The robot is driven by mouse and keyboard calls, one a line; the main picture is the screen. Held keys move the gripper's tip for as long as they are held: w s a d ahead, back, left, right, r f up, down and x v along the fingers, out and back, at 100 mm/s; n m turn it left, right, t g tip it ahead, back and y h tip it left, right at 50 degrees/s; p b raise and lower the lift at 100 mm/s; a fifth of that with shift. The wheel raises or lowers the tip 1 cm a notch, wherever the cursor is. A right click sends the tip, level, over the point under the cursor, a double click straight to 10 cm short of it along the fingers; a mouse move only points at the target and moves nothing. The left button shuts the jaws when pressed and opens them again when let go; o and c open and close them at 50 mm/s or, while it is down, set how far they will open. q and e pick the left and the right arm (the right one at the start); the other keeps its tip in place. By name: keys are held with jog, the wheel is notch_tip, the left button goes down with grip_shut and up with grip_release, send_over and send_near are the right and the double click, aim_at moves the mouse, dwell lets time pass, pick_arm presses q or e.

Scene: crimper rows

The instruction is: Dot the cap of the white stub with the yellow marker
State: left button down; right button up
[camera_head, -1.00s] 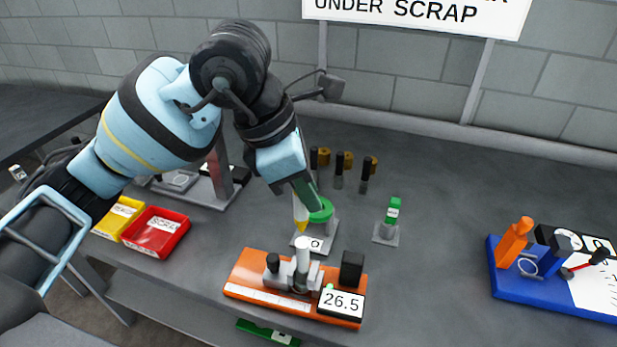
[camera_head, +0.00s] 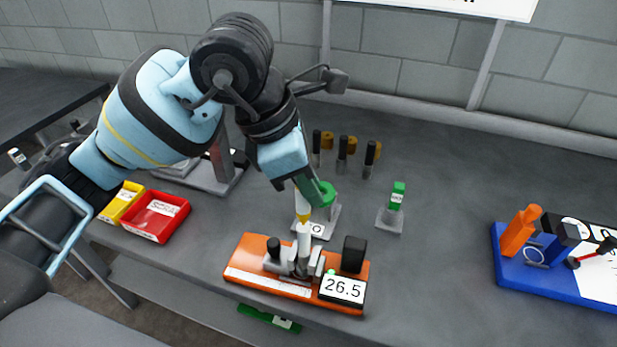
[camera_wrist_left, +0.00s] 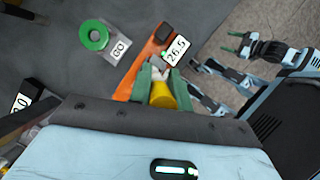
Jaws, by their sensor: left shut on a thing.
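My left gripper (camera_head: 303,188) is shut on the yellow marker (camera_head: 302,204), which points tip down. In the left wrist view the marker (camera_wrist_left: 162,96) sits between the green fingers (camera_wrist_left: 160,88). The white stub (camera_head: 304,240) stands upright in the grey holder on the orange base (camera_head: 245,262).
A readout marked 26.5 (camera_head: 342,289) and a black block (camera_head: 353,254) are on the orange base. Behind it is a GO stand with a green ring (camera_head: 327,193). A green-topped stand (camera_head: 396,196) is to the right. Red (camera_head: 157,217) and yellow (camera_head: 119,203) bins are left.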

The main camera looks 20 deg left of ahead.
pick_arm(q)
jog(key=shift+f, duration=0.1)
pick_arm(e)
jog(key=shift+d+f, duration=0.1)
dwell(0.5)
pick_arm(q)
jog(key=shift+f, duration=0.35)
pick_arm(e)
jog(key=shift+s+f, duration=0.15)
jog(key=shift+s, duration=0.05)
pick_arm(q)
jog(key=shift+r, duration=0.1)
dwell(0.3)
jog(key=shift+r+p, duration=0.45)
jog(key=shift+r, duration=0.75)
jog(key=shift+r+p, duration=1)
jog(key=shift+r, duration=1.3)
pick_arm(e)
jog(key=w+r+t, duration=0.1)
jog(key=w+r, duration=0.3)
jog(key=r, duration=0.1)
jog(key=shift+w+r, duration=0.15)
jog(key=shift+r, duration=0.05)
pick_arm(q)
jog(key=shift+f, duration=0.1)
